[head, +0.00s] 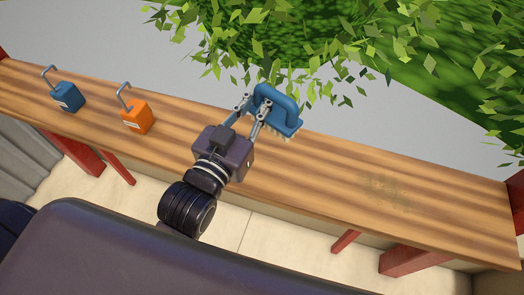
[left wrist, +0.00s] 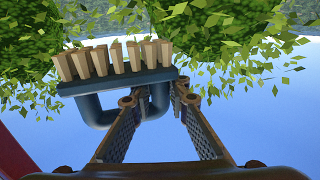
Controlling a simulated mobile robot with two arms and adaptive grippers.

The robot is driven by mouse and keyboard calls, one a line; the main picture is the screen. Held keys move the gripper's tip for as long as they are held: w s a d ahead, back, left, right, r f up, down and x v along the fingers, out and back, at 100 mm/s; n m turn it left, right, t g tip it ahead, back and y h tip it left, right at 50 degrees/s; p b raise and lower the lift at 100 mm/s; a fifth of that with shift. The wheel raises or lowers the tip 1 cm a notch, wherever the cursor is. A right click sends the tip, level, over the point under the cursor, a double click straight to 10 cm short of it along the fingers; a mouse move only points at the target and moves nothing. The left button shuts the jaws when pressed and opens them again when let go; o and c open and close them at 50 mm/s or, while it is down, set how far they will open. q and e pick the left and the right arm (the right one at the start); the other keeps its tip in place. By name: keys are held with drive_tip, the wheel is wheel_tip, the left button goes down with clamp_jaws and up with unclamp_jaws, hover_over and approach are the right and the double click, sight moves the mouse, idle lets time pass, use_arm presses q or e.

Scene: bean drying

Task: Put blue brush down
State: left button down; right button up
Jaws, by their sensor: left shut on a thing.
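The blue brush (head: 283,117) has a looped blue handle and pale bristles. In the head view it is over the far edge of the wooden counter (head: 330,180), with its bristles facing down near the wood. I cannot tell whether they touch it. My left gripper (head: 254,106) is shut on the brush's handle. In the left wrist view the brush (left wrist: 118,82) shows its row of bristles at the top, and the left gripper's fingers (left wrist: 152,100) meet at the handle. My right gripper is not in view.
A blue padlock-shaped block (head: 67,97) and an orange one (head: 137,116) stand on the counter's left part. Some small greenish specks (head: 385,190) lie on the right part. The counter between is clear. Leafy branches (head: 290,40) hang beyond the far edge.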

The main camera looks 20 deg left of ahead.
use_arm(q)
wheel_tip(320, 180, down, 12)
drive_tip(key=shift+r+p, duration=0.1)
drive_tip(key=shift+p, duration=0.3)
wheel_tip(320, 180, down, 3)
drive_tip(key=shift+f, duration=0.25)
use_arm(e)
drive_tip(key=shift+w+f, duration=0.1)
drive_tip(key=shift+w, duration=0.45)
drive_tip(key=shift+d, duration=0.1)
use_arm(q)
drive_tip(key=shift+f, duration=0.2)
drive_tip(key=c, duration=1.8)
unclamp_jaws()
drive_tip(key=shift+c, duration=0.2)
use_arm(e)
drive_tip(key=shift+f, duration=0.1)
